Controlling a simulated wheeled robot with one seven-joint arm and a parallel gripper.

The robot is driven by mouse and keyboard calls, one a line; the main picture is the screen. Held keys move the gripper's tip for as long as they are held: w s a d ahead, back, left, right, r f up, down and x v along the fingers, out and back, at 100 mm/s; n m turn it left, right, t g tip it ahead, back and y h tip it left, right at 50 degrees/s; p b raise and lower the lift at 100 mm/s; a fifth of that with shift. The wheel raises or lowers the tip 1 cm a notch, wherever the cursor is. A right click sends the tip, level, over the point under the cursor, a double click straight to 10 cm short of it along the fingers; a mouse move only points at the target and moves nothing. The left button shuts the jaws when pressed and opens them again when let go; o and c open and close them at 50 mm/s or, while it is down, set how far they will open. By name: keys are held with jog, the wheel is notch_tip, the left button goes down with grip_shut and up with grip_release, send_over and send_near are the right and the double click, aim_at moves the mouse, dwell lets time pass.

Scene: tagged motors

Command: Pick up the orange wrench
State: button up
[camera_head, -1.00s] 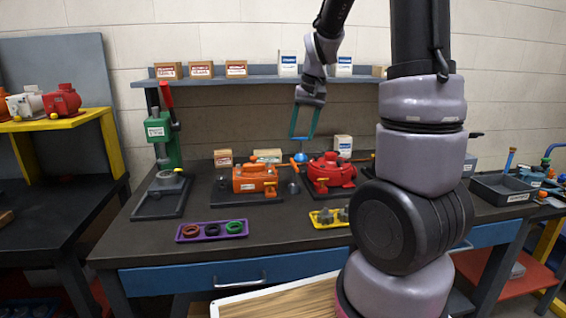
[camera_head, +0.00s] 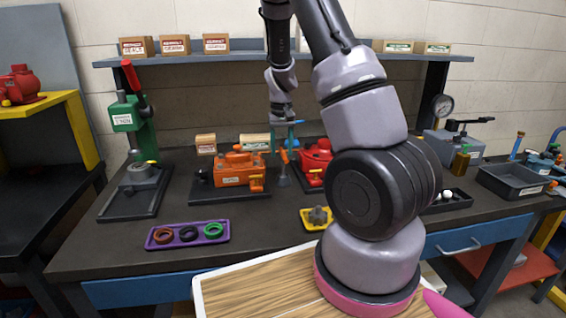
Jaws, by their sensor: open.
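A slim orange tool (camera_head: 284,156), which appears to be the orange wrench, stands between the orange motor and the red motor on the workbench. A small grey piece is at its lower end. Its full shape is too small to make out. My gripper (camera_head: 287,138), with teal fingers, is open and points down just above and around the top of this tool in the picture. I cannot tell whether the fingers touch it. The orange motor (camera_head: 238,168) sits on a dark base to the left. The red motor (camera_head: 314,160) is to the right, partly hidden by my arm.
A purple tray (camera_head: 188,235) with several rings lies at the front left. A yellow tray (camera_head: 313,219) lies at the front middle. A green press (camera_head: 134,125) stands at the left. A shelf (camera_head: 190,58) with boxes runs behind. A grey bin (camera_head: 510,182) is at the right.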

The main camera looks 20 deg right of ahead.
aim_at(283, 175)
jog(key=f, duration=0.5)
jog(key=shift+s+d+f, duration=0.1)
jog(key=shift+s+d, duration=0.1)
jog(key=shift+s, duration=0.1)
jog(key=shift+c, duration=0.3)
grip_shut()
dwell(0.8)
